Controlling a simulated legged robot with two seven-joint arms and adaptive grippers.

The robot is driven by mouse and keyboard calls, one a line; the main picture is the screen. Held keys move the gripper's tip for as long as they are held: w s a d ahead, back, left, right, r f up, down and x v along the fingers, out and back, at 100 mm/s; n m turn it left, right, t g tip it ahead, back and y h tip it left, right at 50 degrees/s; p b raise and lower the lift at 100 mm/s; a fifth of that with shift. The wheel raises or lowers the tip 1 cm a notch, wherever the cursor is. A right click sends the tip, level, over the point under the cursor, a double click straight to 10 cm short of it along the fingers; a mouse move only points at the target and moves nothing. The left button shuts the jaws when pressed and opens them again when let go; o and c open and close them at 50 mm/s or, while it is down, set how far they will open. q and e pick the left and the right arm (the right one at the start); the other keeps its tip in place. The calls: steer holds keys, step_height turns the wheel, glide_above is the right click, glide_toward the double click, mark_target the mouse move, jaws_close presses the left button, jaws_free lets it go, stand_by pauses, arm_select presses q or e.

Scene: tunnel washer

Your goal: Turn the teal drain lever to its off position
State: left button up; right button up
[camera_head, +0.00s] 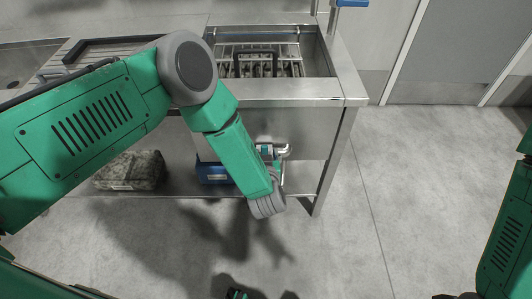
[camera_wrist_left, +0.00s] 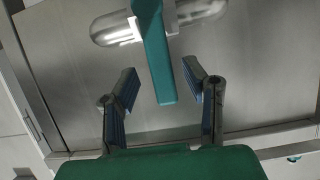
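The teal drain lever (camera_wrist_left: 156,55) hangs down from a shiny metal drain pipe (camera_wrist_left: 158,22) in the left wrist view. In the head view a small teal part of the lever (camera_head: 277,165) shows below the pipe (camera_head: 273,150), under the sink and partly behind my left wrist. My left gripper (camera_wrist_left: 160,72) is open, with blue-padded fingers on either side of the lever's lower end. A gap shows on both sides, and I see no contact. In the head view my left wrist hides the fingers. My right arm is at the right edge, its gripper out of view.
A steel sink (camera_head: 345,90) with a rack stands above the drain. On the lower shelf (camera_head: 185,187) lie a blue box (camera_head: 214,173) and a grey mottled bundle (camera_head: 130,170). A table leg (camera_head: 333,160) stands right of the drain. The floor to the right is clear.

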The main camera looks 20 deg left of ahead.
arm_select(q)
steer(key=v, duration=1)
steer(key=shift+s+d, duration=0.25)
steer(key=shift+s, duration=0.1)
